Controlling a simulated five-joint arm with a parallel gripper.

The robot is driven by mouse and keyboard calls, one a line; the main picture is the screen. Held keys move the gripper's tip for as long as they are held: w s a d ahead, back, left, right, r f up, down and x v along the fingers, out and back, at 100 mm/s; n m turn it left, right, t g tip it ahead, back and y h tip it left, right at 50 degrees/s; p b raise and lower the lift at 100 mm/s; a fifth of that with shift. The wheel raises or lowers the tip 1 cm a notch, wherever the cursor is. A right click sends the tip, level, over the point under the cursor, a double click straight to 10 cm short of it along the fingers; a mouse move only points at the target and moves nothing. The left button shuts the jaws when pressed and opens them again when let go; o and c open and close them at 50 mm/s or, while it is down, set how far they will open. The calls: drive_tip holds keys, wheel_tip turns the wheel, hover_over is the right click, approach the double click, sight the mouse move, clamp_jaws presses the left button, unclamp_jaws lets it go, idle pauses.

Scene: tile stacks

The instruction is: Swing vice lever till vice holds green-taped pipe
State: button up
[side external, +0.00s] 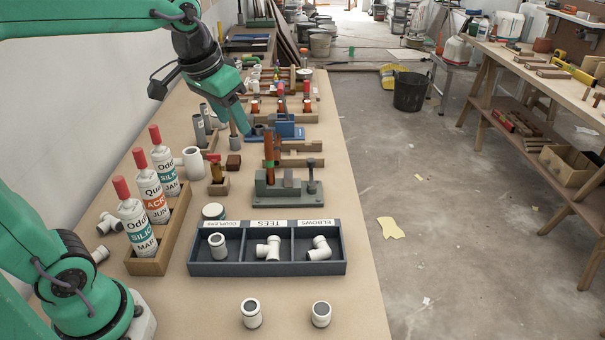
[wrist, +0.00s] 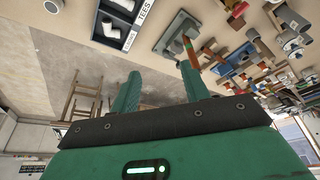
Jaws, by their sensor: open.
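A grey-green vice (side external: 290,190) stands on the bench, with an upright copper pipe (side external: 269,148) at its left end. In the wrist view the pipe (wrist: 193,56) shows a green tape band, and the vice (wrist: 172,33) lies near the top. An upright dark lever (side external: 311,178) with a round knob is at the vice's right end. I cannot tell whether the jaws touch the pipe. My gripper (side external: 243,131) is above the bench, left of and behind the vice, apart from pipe and lever. In the wrist view its fingers (wrist: 158,85) are spread with nothing held between them.
A blue-grey tray (side external: 268,268) of white fittings is in front of the vice. A wooden rack (side external: 160,240) of bottles is at left. Blocks, grey pipes and a blue vice (side external: 287,128) crowd the bench behind. The bench's right edge borders open floor.

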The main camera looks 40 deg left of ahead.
drive_tip(key=w+a+g, duration=0.1)
drive_tip(key=w, duration=0.8)
drive_tip(key=g, duration=0.3)
hover_over(311, 160)
wheel_tip(311, 160, down, 16)
drive_tip(key=shift+f, duration=0.15)
drive_tip(key=shift+f, duration=0.1)
drive_tip(key=shift+f, duration=3.85)
clamp_jaws()
